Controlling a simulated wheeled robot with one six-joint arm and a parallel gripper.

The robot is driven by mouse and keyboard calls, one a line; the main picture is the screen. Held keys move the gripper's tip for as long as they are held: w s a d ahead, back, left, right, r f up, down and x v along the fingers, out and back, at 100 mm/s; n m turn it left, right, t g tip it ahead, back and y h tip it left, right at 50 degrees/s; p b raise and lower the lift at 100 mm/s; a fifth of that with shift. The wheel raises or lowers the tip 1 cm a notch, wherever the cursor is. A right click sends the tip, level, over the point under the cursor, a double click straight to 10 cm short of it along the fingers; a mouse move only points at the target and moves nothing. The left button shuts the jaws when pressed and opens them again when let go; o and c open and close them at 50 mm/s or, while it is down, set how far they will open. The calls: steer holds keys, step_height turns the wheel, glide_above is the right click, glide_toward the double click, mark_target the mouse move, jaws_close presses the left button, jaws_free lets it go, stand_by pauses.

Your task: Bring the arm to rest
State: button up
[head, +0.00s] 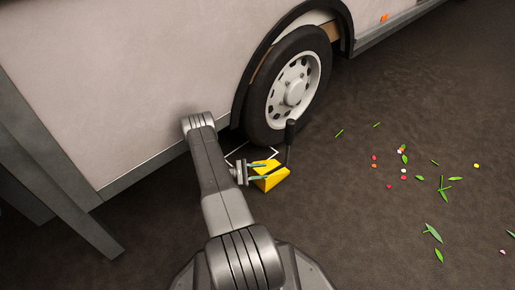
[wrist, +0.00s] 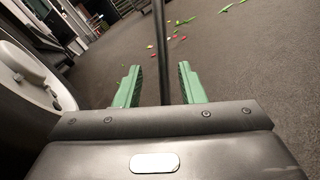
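A yellow wheel chock (head: 272,181) sits on the ground beside the van's wheel (head: 292,88). A dark upright handle (head: 290,138) with a thicker top rises by the chock. My gripper (head: 264,171) is at the chock, its two green fingers spread apart. In the wrist view the fingers of my gripper (wrist: 159,72) stand on either side of a thin dark rod (wrist: 160,40), with a visible gap on both sides. The chock's body is hidden in the wrist view.
The white van body (head: 110,75) rises close to my arm's left. A white outline (head: 238,154) is marked on the ground by the wheel. Scattered leaves (head: 433,232) and coloured petals lie to the right. The dark ground (head: 350,220) between is mostly clear.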

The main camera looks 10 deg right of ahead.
steer(key=d+r, duration=0.2)
steer(key=d, duration=0.5)
steer(key=shift+d+r+b, duration=0.2)
steer(key=shift+r+b, duration=0.1)
steer(key=shift+r, duration=0.05)
